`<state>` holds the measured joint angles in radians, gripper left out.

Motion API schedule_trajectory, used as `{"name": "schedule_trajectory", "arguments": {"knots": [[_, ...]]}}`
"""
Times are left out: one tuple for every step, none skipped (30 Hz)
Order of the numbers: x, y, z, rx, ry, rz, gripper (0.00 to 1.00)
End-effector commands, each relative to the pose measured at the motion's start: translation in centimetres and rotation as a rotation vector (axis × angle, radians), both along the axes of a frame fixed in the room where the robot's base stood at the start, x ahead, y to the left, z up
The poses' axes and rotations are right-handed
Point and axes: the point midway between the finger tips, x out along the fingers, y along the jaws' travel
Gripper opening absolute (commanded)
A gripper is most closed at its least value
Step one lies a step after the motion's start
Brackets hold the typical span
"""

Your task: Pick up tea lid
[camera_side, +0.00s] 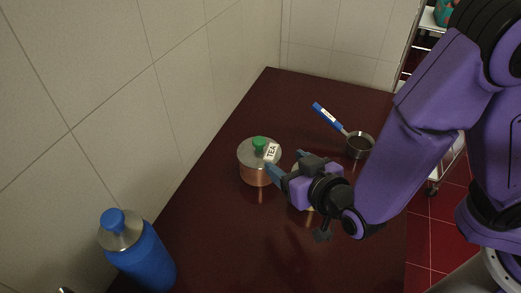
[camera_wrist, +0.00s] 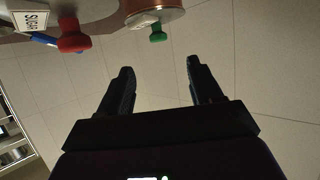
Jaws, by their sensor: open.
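The tea lid (camera_side: 248,152) is a grey metal disc with a green knob (camera_side: 259,143) and a white TEA label (camera_side: 271,151). It sits on a copper pot (camera_side: 255,176) on the dark table. In the wrist view the tea lid (camera_wrist: 140,22) and its green knob (camera_wrist: 157,34) show at the top, beyond my fingertips. My gripper (camera_side: 285,162) is open and empty, just right of the tea pot. Both fingers show apart in the wrist view (camera_wrist: 160,78), with nothing between them.
A lid with a red knob (camera_wrist: 72,38) and a SUGAR label (camera_wrist: 31,20) shows in the wrist view. A blue-handled saucepan (camera_side: 358,145) lies behind my gripper. A blue bottle (camera_side: 146,260) stands front left. Tiled walls border the table (camera_side: 300,95).

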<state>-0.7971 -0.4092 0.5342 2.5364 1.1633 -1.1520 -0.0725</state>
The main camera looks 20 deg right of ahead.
Motion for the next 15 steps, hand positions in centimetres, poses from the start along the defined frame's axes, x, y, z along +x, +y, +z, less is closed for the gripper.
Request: {"name": "schedule_trajectory", "arguments": {"knots": [[0.1, 0.0, -0.1, 0.0, 0.0, -0.001, 0.65], [0.2, 0.0, -0.1, 0.0, 0.001, -0.002, 0.65], [0.3, 0.0, -0.2, 0.001, 0.001, 0.0, 0.65], [0.4, 0.0, -0.2, 0.0, 0.001, -0.001, 0.65], [0.5, 0.0, -0.2, 0.001, 0.001, -0.003, 0.65], [0.6, 0.0, -0.3, 0.001, 0.001, 0.0, 0.65], [0.7, 0.0, -0.3, 0.001, 0.002, -0.002, 0.65], [0.8, 0.0, -0.4, 0.001, 0.002, -0.002, 0.65], [0.9, -0.1, -0.5, 0.001, 0.003, 0.0, 0.65], [0.9, -0.1, -0.5, 0.001, 0.003, 0.0, 0.65], [1.2, -0.1, -0.6, 0.0, 0.004, -0.002, 0.65], [2.2, -0.1, -1.0, 0.0, 0.003, -0.004, 0.65], [2.7, -0.1, -1.2, 0.001, 0.004, -0.005, 0.65], [3.2, 0.0, -1.5, 0.0, 0.004, -0.004, 0.65], [4.0, 0.0, -1.7, 0.001, 0.003, -0.005, 0.65]]}}
